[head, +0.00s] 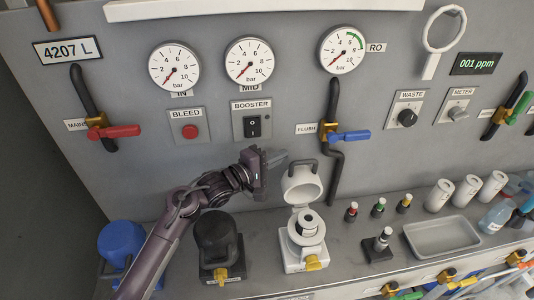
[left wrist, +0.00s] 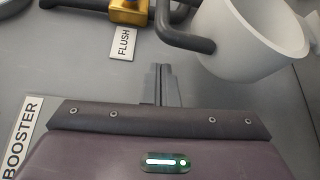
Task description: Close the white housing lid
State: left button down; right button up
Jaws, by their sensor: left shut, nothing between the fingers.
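The white housing (head: 303,250) stands on the counter with a dark-cored cylinder inside and a yellow valve at its front. Its white lid (head: 302,184) is open, tipped up and back, with a dark handle (head: 305,163) on its far side. My left gripper (head: 283,157) is shut and empty, behind and just left of the raised lid, near the wall panel. In the left wrist view, the shut fingers (left wrist: 160,84) point between the lid (left wrist: 240,40) and the panel. The handle (left wrist: 186,39) is ahead of them; I see no contact. My right gripper is not in view.
A black housing (head: 218,240) with its lid down and a blue housing (head: 121,242) stand to the left. The blue flush valve (head: 347,136) and its dark pipe are behind the lid. Small bottles (head: 378,208) and a metal tray (head: 441,236) are to the right.

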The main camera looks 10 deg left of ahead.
pick_arm(q)
jog(key=shift+s+d+r+p, duration=0.15)
jog(key=shift+s+d, duration=0.1)
jog(key=shift+s, duration=0.35)
jog(key=shift+s+d+r+p, duration=0.15)
jog(key=shift+s+d, duration=0.1)
jog(key=shift+s, duration=0.3)
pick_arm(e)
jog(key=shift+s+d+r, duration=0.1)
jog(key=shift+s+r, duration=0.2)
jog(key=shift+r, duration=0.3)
pick_arm(q)
jog(key=shift+s, duration=0.1)
